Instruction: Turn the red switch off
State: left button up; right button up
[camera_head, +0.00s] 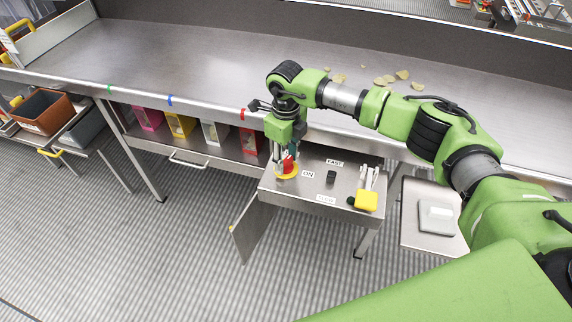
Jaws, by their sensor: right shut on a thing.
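The red switch (289,165) sits on a yellow round base on top of a steel control box (320,210). An "ON" label (308,174) is just to its right. My right gripper (286,168) points down over the switch with its fingers closed around it. The fingers partly cover the switch, so its exact turn angle is hard to tell. My left gripper is not in view.
On the control box are a black switch (331,177) between "FAST" and "SLOW" labels and a yellow-ended tool (366,200). The box's door (252,232) hangs open. A long steel table (190,60) stands behind, with several chips (385,80) on it. Colored bins (181,125) sit below.

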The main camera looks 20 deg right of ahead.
aim_at(286, 160)
jog(key=n+b, duration=0.2)
jog(key=n, duration=0.1)
jog(key=shift+f, duration=0.1)
jog(key=shift+n+b, duration=0.5)
jog(key=shift+b, duration=0.05)
jog(key=o, duration=1.1)
jog(key=shift+r, duration=0.2)
notch_tip(286, 160, up, 12)
jog(key=shift+f, duration=0.1)
